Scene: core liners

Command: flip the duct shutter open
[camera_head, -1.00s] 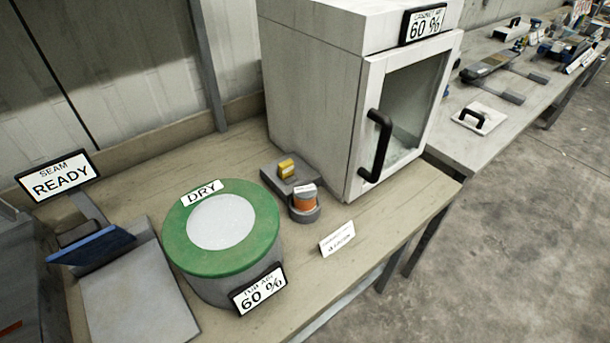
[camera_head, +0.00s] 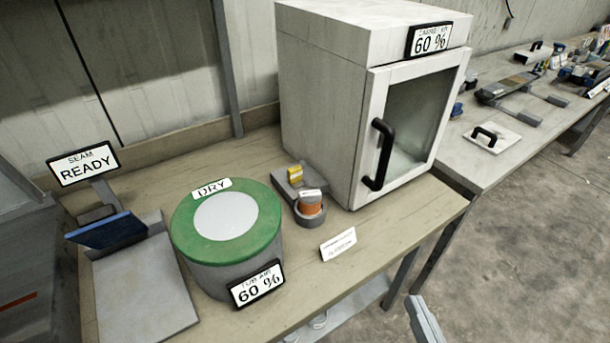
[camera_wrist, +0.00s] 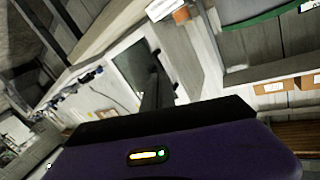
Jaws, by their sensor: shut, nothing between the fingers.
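I cannot make out a duct shutter in either view. My gripper (camera_wrist: 157,92) shows in the wrist view as a dark finger shape standing up from the purple wrist body. It is shut and empty, and it touches nothing that I can see. In the head view, only a grey piece of what looks like my arm enters at the bottom edge, right of the bench.
A white cabinet (camera_head: 325,105) with a glass door and black handle (camera_head: 379,155) stands on the bench. A green-lidded drum (camera_head: 188,235) and a blue-edged sealer (camera_head: 107,231) stand left of it. A second bench (camera_head: 465,160) extends right. Floor at right is open.

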